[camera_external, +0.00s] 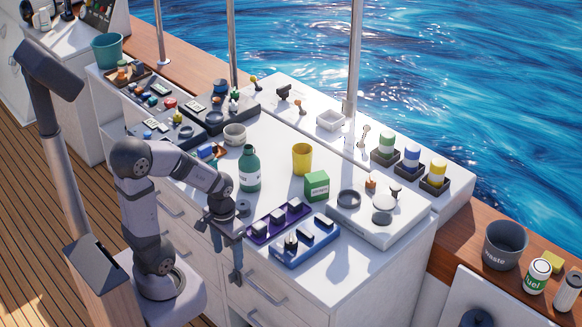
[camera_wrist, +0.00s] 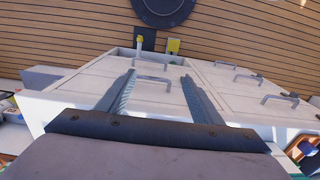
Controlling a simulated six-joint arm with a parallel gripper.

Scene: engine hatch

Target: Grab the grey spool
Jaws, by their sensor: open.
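My gripper (camera_external: 236,277) hangs in front of the white cabinet's drawers, below the counter top, fingers pointing down. In the wrist view my gripper (camera_wrist: 158,76) has its two fingers well apart with nothing between them.
A purple tray (camera_external: 279,224) and a blue tray (camera_external: 306,240) lie near the counter's front edge. A green bottle (camera_external: 250,170), yellow cup (camera_external: 302,159) and green box (camera_external: 317,186) stand behind them. Drawer handles (camera_external: 269,302) stick out near my gripper.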

